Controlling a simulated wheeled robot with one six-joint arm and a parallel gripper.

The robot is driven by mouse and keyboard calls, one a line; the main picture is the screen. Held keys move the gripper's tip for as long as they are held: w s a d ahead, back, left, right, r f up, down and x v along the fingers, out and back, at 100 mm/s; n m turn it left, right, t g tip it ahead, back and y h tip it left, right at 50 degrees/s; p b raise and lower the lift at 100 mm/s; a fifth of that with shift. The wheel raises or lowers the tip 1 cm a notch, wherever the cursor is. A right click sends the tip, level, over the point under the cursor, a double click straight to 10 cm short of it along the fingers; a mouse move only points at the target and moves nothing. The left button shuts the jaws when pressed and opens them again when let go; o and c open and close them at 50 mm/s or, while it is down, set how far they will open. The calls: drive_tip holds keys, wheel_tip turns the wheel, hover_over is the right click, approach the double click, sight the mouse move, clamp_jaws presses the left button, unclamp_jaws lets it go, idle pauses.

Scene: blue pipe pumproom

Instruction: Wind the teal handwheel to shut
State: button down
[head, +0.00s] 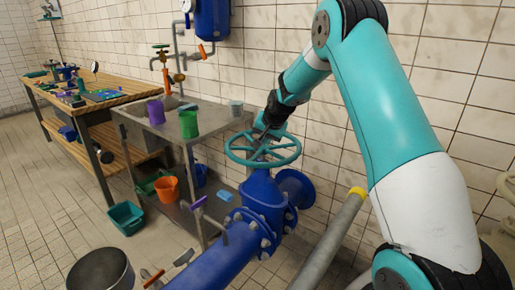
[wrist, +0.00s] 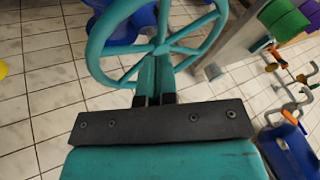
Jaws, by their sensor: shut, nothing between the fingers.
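The teal handwheel (head: 240,159) sits flat on top of the blue valve (head: 262,192), in the middle of the head view. It has a round rim with spokes and also shows at the top of the wrist view (wrist: 93,45). My gripper (wrist: 155,62) is shut and empty, with its fingertips together. In the wrist view the fingers point at the wheel, over its inside near the hub and spokes. In the head view my gripper (head: 259,137) is at the wheel's far side, partly hidden. I cannot tell whether the fingers touch a spoke.
A blue pipe (head: 222,262) runs from the valve toward the front. A grey pipe with a yellow end (head: 335,233) slants at its right. A metal table (head: 165,128) with purple and green cups stands close on the left. Tiled wall behind.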

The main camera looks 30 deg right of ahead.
sight(254, 159)
drive_tip(key=p+x, duration=0.1)
drive_tip(key=x, duration=0.9)
drive_tip(key=shift+s, duration=0.15)
drive_tip(key=shift+f, duration=0.1)
drive_tip(key=shift+a+m, duration=0.2)
drive_tip(key=shift+m, duration=0.3)
